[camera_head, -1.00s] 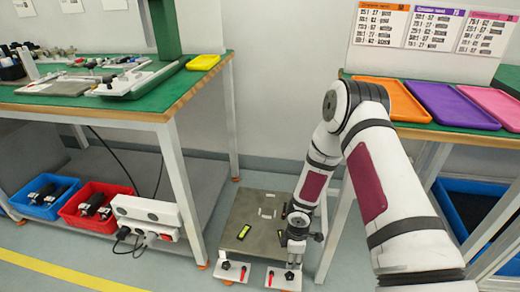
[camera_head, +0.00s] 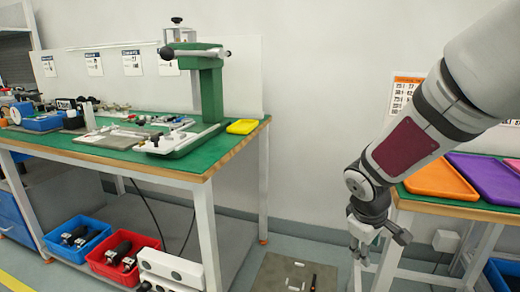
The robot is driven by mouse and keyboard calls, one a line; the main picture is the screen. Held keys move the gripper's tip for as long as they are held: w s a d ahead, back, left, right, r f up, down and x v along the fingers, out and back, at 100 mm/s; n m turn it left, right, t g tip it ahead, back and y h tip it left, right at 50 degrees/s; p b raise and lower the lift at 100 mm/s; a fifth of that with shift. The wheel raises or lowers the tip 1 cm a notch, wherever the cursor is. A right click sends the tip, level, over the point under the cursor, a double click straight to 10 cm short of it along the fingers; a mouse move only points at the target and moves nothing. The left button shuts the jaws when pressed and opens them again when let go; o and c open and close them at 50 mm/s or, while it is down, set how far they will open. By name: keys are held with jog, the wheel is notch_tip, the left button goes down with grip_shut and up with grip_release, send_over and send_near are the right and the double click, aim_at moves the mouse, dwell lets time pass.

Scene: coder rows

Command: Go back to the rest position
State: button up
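My arm comes in from the upper right and hangs down in front of the right-hand table. My gripper (camera_head: 376,244) is at its lower end, beside that table's left edge and above the floor. It is small and dark in this view, and I cannot tell how far its fingers are apart. I see no object held in it. My arm hides part of the wall sheets and the table's left end.
The left green workbench (camera_head: 240,140) carries tools and a green press stand (camera_head: 210,88). Blue (camera_head: 75,252) and red (camera_head: 103,272) bins are below. A grey plate (camera_head: 270,272) lies on the floor. Orange (camera_head: 440,182) and purple (camera_head: 492,172) trays lie on the right table.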

jog(key=s+a+r+m+t+y, duration=0.1)
jog(key=s+a+r+m+y, duration=0.2)
jog(key=s+r, duration=0.65)
jog(key=s+a+r+m+t, duration=0.2)
jog(key=s+a+r+m, duration=0.3)
jog(key=s, duration=0.7)
jog(key=s+d+f+g, duration=0.25)
jog(key=s+g, duration=0.35)
jog(key=s, duration=0.5)
notch_tip(320, 180, up, 38)
jog(key=t+p, duration=0.4)
jog(key=p, duration=3.3)
jog(key=shift+s+a+r+n, duration=0.15)
jog(key=shift+s+n, duration=0.25)
